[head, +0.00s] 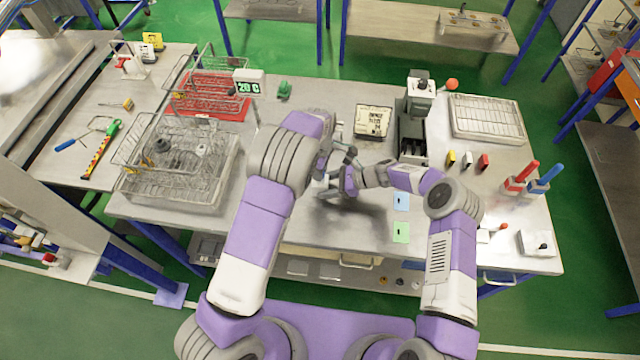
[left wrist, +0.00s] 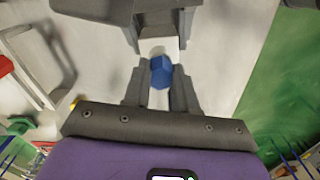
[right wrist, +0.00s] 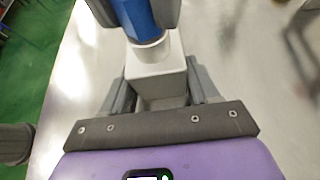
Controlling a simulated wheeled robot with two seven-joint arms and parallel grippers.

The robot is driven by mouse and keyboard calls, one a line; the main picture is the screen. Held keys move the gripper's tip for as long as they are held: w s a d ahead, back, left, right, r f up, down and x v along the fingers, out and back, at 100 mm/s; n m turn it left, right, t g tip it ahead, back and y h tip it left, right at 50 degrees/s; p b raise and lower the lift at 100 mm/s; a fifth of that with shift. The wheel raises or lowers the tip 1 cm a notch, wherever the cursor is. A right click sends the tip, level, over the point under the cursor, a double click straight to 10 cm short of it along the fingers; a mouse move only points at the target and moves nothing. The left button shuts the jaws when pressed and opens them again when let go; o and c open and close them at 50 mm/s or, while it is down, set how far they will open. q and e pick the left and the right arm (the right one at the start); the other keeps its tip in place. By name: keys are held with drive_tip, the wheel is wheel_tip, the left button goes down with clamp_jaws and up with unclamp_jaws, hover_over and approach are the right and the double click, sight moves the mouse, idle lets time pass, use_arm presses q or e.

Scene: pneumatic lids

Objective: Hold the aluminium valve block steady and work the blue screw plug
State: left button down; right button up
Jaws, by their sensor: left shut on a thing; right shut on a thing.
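The aluminium valve block (right wrist: 156,80) is a light grey box in the right wrist view. My right gripper (right wrist: 160,92) is shut on it, with one finger on each side. The blue screw plug (right wrist: 134,16) meets a pale round collar on the block's end face. In the left wrist view the blue plug (left wrist: 160,72) sits between the fingers of my left gripper (left wrist: 161,88), which is shut on it. I cannot tell how deep the plug sits. In the head view both grippers meet above the bench middle, and my arms mostly hide block and plug.
A wire basket (head: 150,180) stands left on the bench (head: 290,225), with a red tray (head: 215,108) behind it. A grey press-like device (head: 418,100) with an orange knob stands behind my right arm. Blue (head: 401,201) and green (head: 400,232) cards lie near the front.

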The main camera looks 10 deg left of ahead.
use_arm(q)
drive_tip(key=n, duration=0.2)
drive_tip(key=shift+n, duration=0.4)
drive_tip(key=c, duration=0.8)
unclamp_jaws()
drive_tip(key=shift+c, duration=1)
drive_tip(key=m, duration=0.6)
drive_tip(key=shift+m, duration=1)
